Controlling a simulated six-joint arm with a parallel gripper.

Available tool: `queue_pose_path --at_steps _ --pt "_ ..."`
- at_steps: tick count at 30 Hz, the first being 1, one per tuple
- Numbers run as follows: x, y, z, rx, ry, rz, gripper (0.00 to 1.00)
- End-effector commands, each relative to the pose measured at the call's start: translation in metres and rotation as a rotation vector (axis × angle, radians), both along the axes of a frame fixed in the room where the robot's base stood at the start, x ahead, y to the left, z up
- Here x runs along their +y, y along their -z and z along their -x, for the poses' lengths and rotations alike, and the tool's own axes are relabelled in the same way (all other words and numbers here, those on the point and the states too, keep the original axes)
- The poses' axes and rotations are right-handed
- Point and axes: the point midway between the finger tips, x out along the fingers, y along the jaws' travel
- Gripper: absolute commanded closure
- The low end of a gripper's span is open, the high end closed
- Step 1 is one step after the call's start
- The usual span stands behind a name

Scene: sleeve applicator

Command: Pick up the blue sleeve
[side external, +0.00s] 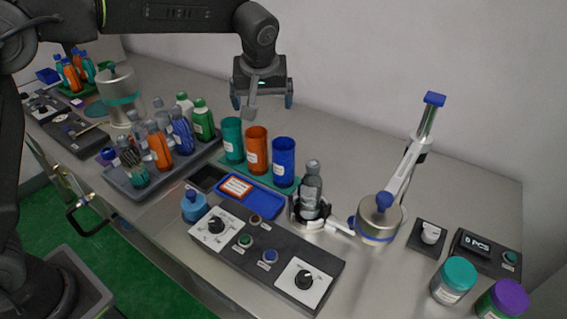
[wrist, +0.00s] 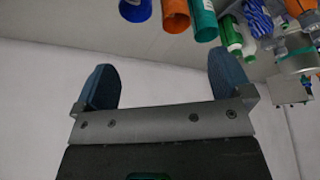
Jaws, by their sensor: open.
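The blue sleeve (side external: 283,162) stands upright on a teal mat, at the right end of a row of three. The orange sleeve (side external: 256,149) is in the middle and the teal sleeve (side external: 232,140) at the left. In the wrist view the blue sleeve (wrist: 135,9) is cut off by the top edge, beside the orange sleeve (wrist: 176,14) and the teal sleeve (wrist: 203,20). My gripper (side external: 261,102) is open and empty, above and behind the row. Its two blue fingers (wrist: 165,85) are wide apart in the wrist view.
A clear bottle (side external: 311,190) stands in a holder right of the blue sleeve, near the applicator arm (side external: 405,175). A tray (side external: 139,192) of several bottles stands left. A control panel (side external: 262,250) lies in front. The wall is close behind.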

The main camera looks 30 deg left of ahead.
Motion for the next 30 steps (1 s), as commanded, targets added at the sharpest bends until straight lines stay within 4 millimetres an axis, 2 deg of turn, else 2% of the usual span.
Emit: queue_pose_path --at_steps 1,3,6,10,14,21,24,30 --pt "-0.009 0.015 -0.014 0.003 -0.03 -0.005 0.03" --pt "-0.017 0.029 -0.028 -0.002 -0.072 -0.011 0.03" --pt "-0.025 0.044 -0.041 -0.01 -0.114 -0.017 0.03" --pt "-0.029 0.055 -0.048 -0.014 -0.142 -0.02 0.03" --pt "-0.025 0.069 -0.052 -0.014 -0.149 -0.02 0.03" --pt "-0.013 0.112 -0.064 -0.014 -0.147 -0.02 0.03" --pt "-0.009 0.124 -0.069 -0.015 -0.146 -0.02 0.03" --pt "-0.006 0.135 -0.072 -0.017 -0.146 -0.019 0.03"
